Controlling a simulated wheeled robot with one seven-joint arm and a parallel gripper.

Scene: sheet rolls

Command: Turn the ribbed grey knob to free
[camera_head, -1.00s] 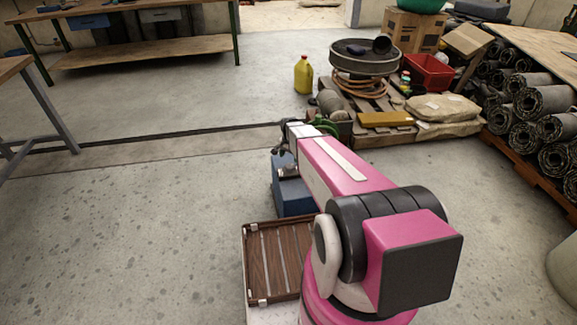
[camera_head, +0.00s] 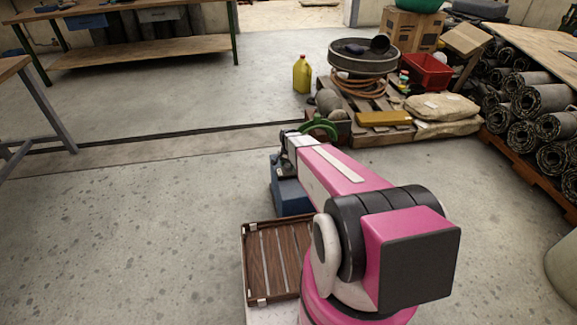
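My gripper (camera_head: 284,168) is a small dark shape at the far end of my pink and white arm, just above a blue box-like unit (camera_head: 291,198) on the floor. The arm covers the right side of this unit. I cannot make out a ribbed grey knob; it may be hidden behind my gripper or arm. The fingers are too small and dark to show whether they are open or shut, or whether they touch anything.
A green wheel-like part (camera_head: 319,127) stands just behind my arm's end. A wooden pallet (camera_head: 372,137) carries sacks, a coiled hose and a round pan. A yellow jug (camera_head: 302,75) stands beyond. Sheet rolls (camera_head: 542,100) are stacked at right.

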